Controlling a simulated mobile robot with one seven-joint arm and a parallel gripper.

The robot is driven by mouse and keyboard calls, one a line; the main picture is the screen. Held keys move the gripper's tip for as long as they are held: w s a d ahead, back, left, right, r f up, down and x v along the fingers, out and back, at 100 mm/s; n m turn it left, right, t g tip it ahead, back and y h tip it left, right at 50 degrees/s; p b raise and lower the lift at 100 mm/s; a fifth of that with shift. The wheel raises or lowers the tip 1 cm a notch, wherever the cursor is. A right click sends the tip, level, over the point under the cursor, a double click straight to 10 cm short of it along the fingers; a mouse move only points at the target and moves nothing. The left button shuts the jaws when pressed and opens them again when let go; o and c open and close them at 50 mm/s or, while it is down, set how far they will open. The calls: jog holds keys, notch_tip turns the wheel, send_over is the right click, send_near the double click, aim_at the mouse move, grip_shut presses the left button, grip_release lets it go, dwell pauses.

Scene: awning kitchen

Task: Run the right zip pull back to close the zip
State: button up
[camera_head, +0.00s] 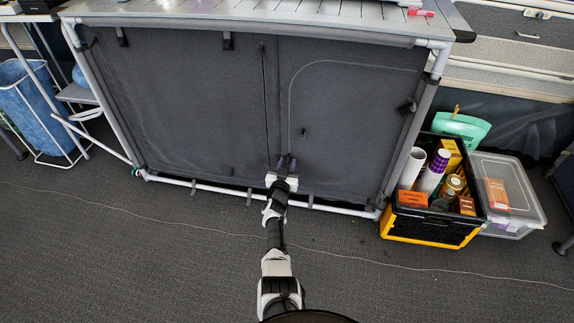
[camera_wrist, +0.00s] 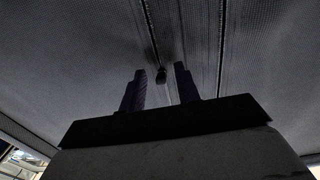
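A grey fabric cupboard front (camera_head: 190,110) stands ahead, with a vertical dark zip line (camera_head: 265,100) on its left panel and a pale arched zip line (camera_head: 340,62) on its right panel. My gripper (camera_head: 287,162) is low at the panel, near the lower left end of the arch. In the wrist view, my gripper (camera_wrist: 160,82) has its two purple fingers apart. A small dark zip pull (camera_wrist: 161,75) lies between the fingertips, with a gap on each side. A zip line (camera_wrist: 150,35) runs up from it. In the head view this pull is hidden or too small to tell.
A small dark tab (camera_head: 303,133) shows on the right panel. A pale frame tube (camera_head: 230,190) runs along the cupboard's bottom. A black and yellow crate (camera_head: 440,228) and a clear box (camera_head: 525,205) stand at right. A blue bin (camera_head: 38,115) stands at left. The front floor is clear except a thin cord.

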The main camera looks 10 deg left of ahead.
jog(key=shift+r, duration=0.1)
notch_tip(320, 180, up, 20)
jog(key=p, duration=1.3)
jog(key=shift+s+p, duration=0.1)
jog(key=shift+p, duration=0.3)
